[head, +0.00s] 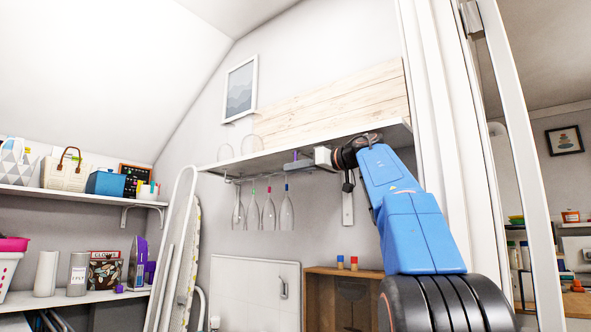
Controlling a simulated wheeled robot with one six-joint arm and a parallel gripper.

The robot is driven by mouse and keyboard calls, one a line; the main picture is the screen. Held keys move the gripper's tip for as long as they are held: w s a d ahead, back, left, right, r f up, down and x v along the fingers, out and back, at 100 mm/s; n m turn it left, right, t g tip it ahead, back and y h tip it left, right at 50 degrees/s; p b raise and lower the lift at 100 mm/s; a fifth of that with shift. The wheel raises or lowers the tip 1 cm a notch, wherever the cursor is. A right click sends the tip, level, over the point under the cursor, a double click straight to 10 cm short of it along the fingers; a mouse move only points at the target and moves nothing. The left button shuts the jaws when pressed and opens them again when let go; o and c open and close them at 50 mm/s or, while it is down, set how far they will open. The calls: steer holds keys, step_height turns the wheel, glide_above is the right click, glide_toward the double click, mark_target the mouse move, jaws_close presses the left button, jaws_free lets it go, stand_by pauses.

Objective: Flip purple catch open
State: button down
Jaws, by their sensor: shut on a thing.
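The purple catch (297,164) shows as a small purple piece under the front edge of the white wall shelf (222,163), above the hanging glasses. My gripper (308,162) is at the catch, reaching in from the right just below the shelf. It is shut on the purple catch. The fingertips are small and partly hidden, so the exact hold and the catch's angle cannot be made out. My blue arm comes up from the lower right.
Several stemmed glasses (268,212) hang upside down from a rack left of my gripper. A shelf bracket (347,206) is close below my wrist. A wooden cabinet (325,272) stands below. An ironing board (186,265) leans at left. A white door frame (441,110) is at right.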

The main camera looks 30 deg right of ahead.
steer(key=c, duration=2)
jaws_free()
steer(key=shift+w+a+r+t+y, duration=0.7)
steer(key=shift+w+t+y, duration=1.05)
steer(key=shift+t, duration=2.55)
steer(key=v, duration=1.7)
steer(key=shift+s, duration=0.15)
